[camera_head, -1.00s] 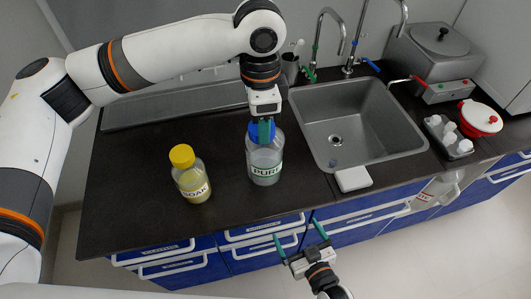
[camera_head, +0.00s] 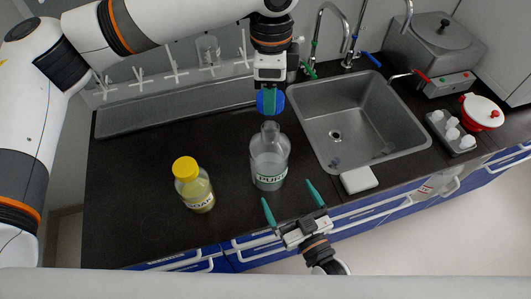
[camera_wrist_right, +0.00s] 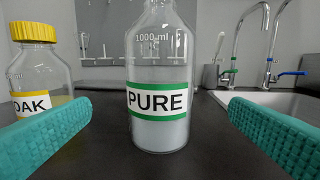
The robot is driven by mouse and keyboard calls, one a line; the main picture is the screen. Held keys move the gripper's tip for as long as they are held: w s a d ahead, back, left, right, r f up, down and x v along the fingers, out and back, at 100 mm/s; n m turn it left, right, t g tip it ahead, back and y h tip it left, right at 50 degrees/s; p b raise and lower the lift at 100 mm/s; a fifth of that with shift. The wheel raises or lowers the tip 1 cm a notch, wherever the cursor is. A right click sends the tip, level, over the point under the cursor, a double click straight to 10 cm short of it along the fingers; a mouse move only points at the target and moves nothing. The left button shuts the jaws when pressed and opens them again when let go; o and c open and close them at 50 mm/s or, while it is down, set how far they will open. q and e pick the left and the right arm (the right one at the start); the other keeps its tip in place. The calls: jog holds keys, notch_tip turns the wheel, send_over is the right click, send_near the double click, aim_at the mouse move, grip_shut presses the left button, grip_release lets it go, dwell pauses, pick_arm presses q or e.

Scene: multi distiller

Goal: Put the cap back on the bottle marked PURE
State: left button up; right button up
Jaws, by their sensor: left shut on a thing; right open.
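The PURE bottle (camera_head: 269,160) is clear glass with a green-edged label and stands upright on the dark counter. Its neck is bare. My left gripper (camera_head: 270,100) is shut on the blue cap (camera_head: 263,103) and holds it just above the bottle's mouth, apart from it. My right gripper (camera_head: 293,203) is open and empty at the counter's front edge, facing the bottle. In the right wrist view the PURE bottle (camera_wrist_right: 157,85) stands between and beyond the two green fingers, not touching them.
A SOAK bottle (camera_head: 194,185) with a yellow cap stands left of the PURE bottle. A sink (camera_head: 358,115) lies to the right, with a white pad (camera_head: 359,179) at its front. A drying rack (camera_head: 175,98) is behind. The counter's left front is clear.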

pick_arm(q)
jog(key=shift+s+d+r, duration=0.1)
jog(key=shift+s+d, duration=0.1)
jog(key=shift+s, duration=0.1)
pick_arm(e)
jog(key=shift+s+d, duration=0.2)
jog(key=shift+s, duration=0.05)
pick_arm(q)
jog(key=shift+w, duration=0.1)
pick_arm(e)
jog(key=x, duration=1.2)
jog(key=shift+a, duration=0.1)
jog(key=shift+c, duration=0.2)
jog(key=c, duration=1.1)
pick_arm(q)
send_over(270, 127)
jog(key=shift+f, duration=2.55)
jog(key=shift+f, duration=0.85)
jog(key=shift+f, duration=0.55)
pick_arm(e)
jog(key=shift+f, duration=0.1)
